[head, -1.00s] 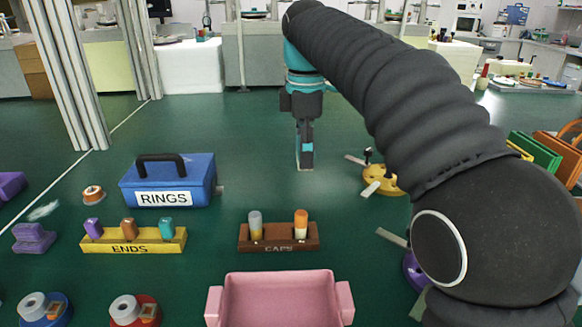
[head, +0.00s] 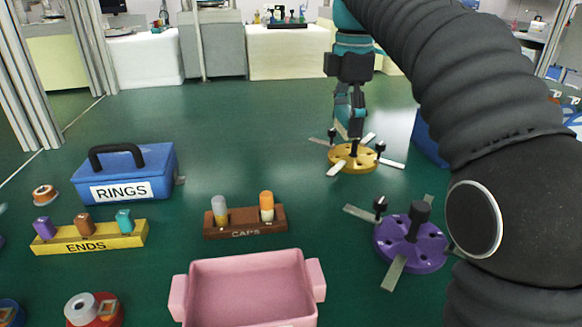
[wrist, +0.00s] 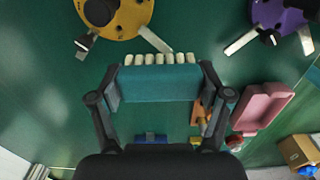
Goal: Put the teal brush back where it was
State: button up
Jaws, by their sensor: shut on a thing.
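The teal brush (wrist: 158,84) is a teal block with a row of pale bristles along its far edge. It lies between the two fingers of my gripper (wrist: 160,92) in the wrist view, and the fingers are shut on it. In the head view my gripper (head: 352,120) hangs pointing down near the yellow round plate (head: 345,160), overlapping its far side. The brush is hard to make out there. In the wrist view the yellow plate (wrist: 118,18) lies beyond the bristles, to the left. I cannot tell how high the brush is above the green surface.
A purple round plate (head: 428,250) with metal strips lies at the right. A pink tray (head: 250,290), brown CAPS rack (head: 272,225), yellow ENDS rack (head: 98,240) and blue RINGS box (head: 150,185) stand nearer and left. Green surface between the RINGS box and yellow plate is clear.

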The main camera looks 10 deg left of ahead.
send_over(291, 172)
notch_tip(291, 172, down, 6)
jog(key=shift+w+f+b, duration=0.1)
jog(key=shift+f+b, duration=0.15)
jog(key=shift+b, duration=0.2)
jog(key=shift+f+b, duration=0.6)
jog(key=shift+f, duration=1.4)
jog(key=shift+f, duration=0.15)
jog(key=o, duration=1.1)
jog(key=shift+c, duration=0.2)
notch_tip(291, 172, up, 12)
jog(key=p, duration=0.4)
